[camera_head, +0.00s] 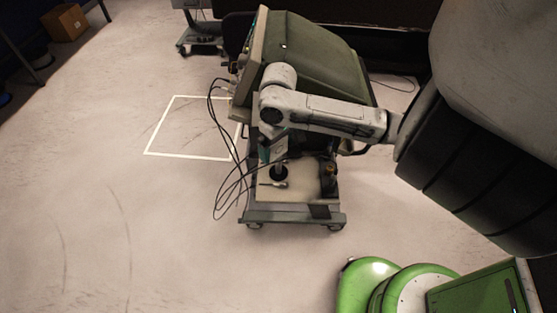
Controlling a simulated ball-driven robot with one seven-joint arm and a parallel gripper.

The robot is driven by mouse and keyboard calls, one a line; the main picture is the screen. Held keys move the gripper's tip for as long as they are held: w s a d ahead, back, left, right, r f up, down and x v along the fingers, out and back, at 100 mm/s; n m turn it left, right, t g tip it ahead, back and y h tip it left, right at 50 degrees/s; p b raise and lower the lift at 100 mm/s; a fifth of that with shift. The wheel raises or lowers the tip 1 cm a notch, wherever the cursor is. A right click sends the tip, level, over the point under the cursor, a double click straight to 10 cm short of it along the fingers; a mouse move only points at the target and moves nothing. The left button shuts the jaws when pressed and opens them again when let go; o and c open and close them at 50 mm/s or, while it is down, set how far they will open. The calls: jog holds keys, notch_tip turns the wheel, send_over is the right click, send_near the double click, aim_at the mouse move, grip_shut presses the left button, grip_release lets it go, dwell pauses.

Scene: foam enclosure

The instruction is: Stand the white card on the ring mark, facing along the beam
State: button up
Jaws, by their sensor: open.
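My arm reaches in from the right and bends down in front of a wheeled cart. My gripper (272,184) appears small and dark at the arm's lower end, over the cart's pale lower shelf. It is open, and I see nothing between its fingers. Its fingertips are hard to make out against the cart. I cannot pick out the white card, the ring mark or the beam in this view. The arm and cart hide part of the scene behind them.
The cart (290,214) carries a bulky green-grey device (318,58); black cables (228,185) hang at its left. A white square outline (186,156) marks the floor beside it. A cardboard box (66,22) lies far left. The floor (100,220) at left is clear.

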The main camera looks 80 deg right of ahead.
jog(key=shift+f, duration=0.55)
jog(key=c, duration=1.8)
jog(key=shift+r, duration=0.1)
